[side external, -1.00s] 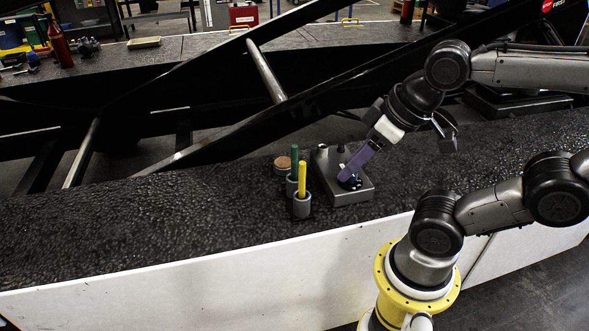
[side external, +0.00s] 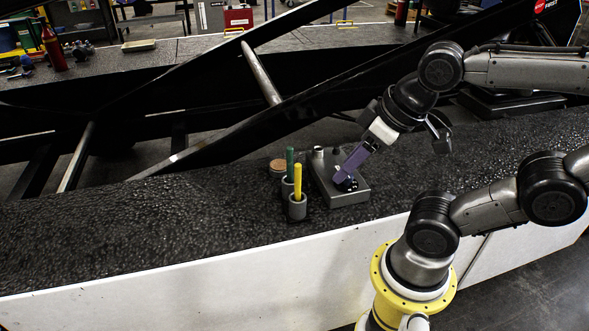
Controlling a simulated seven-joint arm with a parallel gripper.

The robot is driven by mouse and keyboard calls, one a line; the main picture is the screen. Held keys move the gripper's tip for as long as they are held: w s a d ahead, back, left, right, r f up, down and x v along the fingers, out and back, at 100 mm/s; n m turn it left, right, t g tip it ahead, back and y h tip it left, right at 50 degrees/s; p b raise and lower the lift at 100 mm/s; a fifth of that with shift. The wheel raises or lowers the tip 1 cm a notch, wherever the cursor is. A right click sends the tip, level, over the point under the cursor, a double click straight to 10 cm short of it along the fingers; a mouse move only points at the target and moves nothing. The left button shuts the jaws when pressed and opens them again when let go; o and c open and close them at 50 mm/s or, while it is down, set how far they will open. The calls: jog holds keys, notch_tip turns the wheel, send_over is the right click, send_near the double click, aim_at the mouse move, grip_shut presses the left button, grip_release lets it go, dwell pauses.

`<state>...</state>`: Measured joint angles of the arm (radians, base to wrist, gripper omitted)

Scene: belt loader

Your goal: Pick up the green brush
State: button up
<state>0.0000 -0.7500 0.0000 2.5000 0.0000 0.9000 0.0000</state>
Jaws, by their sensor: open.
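The green brush (side external: 290,163) shows as an upright green handle. Its lower end is hidden in a grey cup (side external: 286,188) on the dark, rough belt surface. A yellow-handled brush (side external: 298,180) stands in a second grey cup (side external: 298,208) just in front. My gripper (side external: 345,180), with purple fingers, is open and points down over a grey metal box to the right of the cups. It is apart from the green brush. A small black part shows by the fingertips; I cannot tell whether they touch it.
The grey box (side external: 352,197) stands right beside the cups, with a short metal cylinder (side external: 318,153) on top. A round brown-topped container (side external: 278,166) is behind the cups. Black beams (side external: 225,135) slope behind. The belt surface (side external: 150,225) to the left is clear.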

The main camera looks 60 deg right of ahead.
jog(key=shift+o, duration=0.5)
dwell(0.3)
